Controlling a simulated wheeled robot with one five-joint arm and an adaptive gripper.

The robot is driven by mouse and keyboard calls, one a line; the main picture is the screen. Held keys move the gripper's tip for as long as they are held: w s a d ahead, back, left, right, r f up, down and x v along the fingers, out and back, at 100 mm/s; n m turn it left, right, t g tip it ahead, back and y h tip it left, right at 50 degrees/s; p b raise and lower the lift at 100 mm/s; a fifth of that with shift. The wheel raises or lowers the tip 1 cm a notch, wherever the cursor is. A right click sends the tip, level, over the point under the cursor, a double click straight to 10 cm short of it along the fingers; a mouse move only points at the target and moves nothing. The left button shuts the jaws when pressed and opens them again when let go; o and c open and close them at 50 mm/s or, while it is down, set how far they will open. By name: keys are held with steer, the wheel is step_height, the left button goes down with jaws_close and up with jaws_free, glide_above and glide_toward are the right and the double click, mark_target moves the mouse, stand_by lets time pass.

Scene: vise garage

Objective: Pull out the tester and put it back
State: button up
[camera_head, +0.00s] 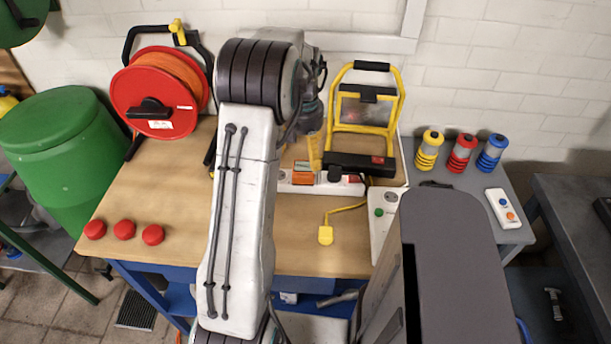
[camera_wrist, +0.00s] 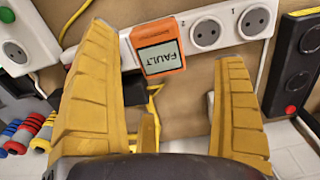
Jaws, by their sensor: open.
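The tester (camera_wrist: 160,52) is a small orange block with a grey screen reading "FAULT", upside down in the wrist view. It sits at the white power strip (camera_wrist: 230,22), beside two empty round sockets. In the head view the tester (camera_head: 303,176) shows just right of my arm, on the strip (camera_head: 322,189) at the bench's back. My gripper (camera_wrist: 165,43) is open, with its yellow fingers apart and the tester showing between them. Nothing is held. I cannot tell how close the fingers are to it, and the tester's plug side is hidden.
A yellow-framed work lamp (camera_head: 366,112) stands behind the strip. A red cable reel (camera_head: 157,92) stands back left. The middle bench is mostly clear.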

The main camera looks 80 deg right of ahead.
mark_target(304, 166)
steer(key=shift+f+b, duration=2.35)
steer(key=shift+f, duration=1.15)
steer(key=shift+c, duration=0.5)
steer(key=c, duration=0.9)
steer(key=o, duration=0.8)
steer(key=shift+r, duration=0.15)
step_height(304, 166, up, 12)
steer(key=shift+w, duration=0.1)
